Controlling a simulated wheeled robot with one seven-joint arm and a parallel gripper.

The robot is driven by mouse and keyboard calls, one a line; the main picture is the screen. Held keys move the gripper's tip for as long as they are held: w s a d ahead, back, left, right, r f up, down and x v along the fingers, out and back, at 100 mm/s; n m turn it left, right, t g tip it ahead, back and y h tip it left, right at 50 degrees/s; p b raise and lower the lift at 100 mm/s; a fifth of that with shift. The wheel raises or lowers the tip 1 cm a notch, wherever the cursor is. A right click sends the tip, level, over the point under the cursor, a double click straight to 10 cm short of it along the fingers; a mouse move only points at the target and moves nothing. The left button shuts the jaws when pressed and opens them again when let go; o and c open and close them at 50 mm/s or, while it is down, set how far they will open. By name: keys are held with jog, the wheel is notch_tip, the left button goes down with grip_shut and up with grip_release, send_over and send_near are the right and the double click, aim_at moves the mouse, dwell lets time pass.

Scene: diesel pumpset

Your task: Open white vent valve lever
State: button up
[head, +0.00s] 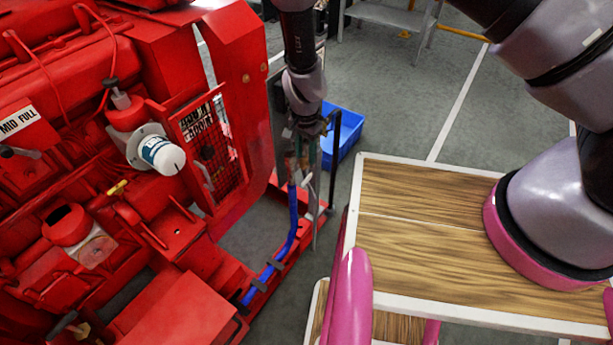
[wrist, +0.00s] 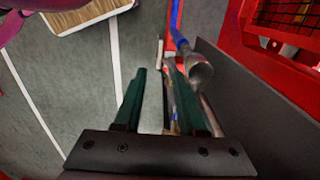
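My gripper (head: 306,155) points down beside the front end of the red engine, above the red base rail. In the wrist view its two green fingers (wrist: 160,85) are apart, with a gap between them. A thin pale bar (wrist: 160,53), possibly the white vent valve lever, shows just beyond the fingertips, left of a grey pipe end (wrist: 201,72). The pipe end is close beside the right finger. I cannot tell whether anything touches the fingers.
A blue hose (head: 292,215) runs along the red base rail below my gripper. The red engine (head: 60,70) with a white filter (head: 162,155) fills the left. A blue crate (head: 345,130) sits on the floor behind. Grey floor (head: 400,110) is open beyond.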

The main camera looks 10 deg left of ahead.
aim_at(306, 179)
notch_tip(306, 179, down, 11)
jog(key=shift+r, duration=0.2)
dwell(0.3)
grip_shut()
dwell(1.3)
